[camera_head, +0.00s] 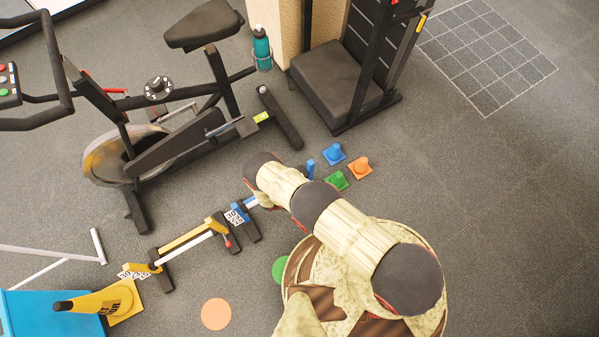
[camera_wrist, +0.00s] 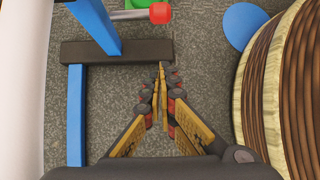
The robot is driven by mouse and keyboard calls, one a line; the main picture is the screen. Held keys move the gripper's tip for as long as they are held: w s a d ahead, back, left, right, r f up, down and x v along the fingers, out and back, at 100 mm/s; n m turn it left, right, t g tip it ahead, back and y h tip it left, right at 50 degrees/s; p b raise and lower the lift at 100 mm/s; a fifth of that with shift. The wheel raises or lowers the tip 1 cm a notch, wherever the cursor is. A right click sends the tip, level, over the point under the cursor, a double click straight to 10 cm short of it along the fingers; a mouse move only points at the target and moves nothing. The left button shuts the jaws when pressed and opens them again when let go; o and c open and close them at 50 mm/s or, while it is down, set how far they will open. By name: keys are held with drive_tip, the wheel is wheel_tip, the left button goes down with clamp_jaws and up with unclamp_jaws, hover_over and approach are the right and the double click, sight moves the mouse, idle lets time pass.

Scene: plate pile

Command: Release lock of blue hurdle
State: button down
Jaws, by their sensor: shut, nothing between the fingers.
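The blue hurdle (camera_head: 239,211) stands on the floor in the head view, its middle hidden behind my arm. A blue post at its other end (camera_head: 311,167) shows beyond the arm. In the wrist view a blue upright (camera_wrist: 96,22) rises from a black foot (camera_wrist: 110,51). A lock lever with a red knob (camera_wrist: 160,13) sticks out to the right of the upright. My gripper (camera_wrist: 162,68) is shut and empty, its tips at the foot's right end and below the knob in the picture. I cannot tell whether they touch the foot. The head view hides my gripper.
A yellow hurdle (camera_head: 182,242) stands left of the blue one. Blue, green and orange cones (camera_head: 361,166) stand to the right. An exercise bike (camera_head: 150,130) is behind. A blue floor disc (camera_wrist: 243,26) lies near my base in the wrist view. Clear floor lies at right.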

drive_tip(key=b+x, duration=0.1)
drive_tip(key=x, duration=0.3)
drive_tip(key=shift+d+f+b, duration=0.15)
drive_tip(key=shift+f+b, duration=0.15)
drive_tip(key=shift+f, duration=0.05)
drive_tip(key=r, duration=0.1)
drive_tip(key=w+d+r, duration=0.1)
drive_tip(key=r, duration=0.1)
drive_tip(key=shift+w+d+r, duration=0.25)
drive_tip(key=shift+w+d, duration=0.1)
drive_tip(key=shift+d, duration=0.05)
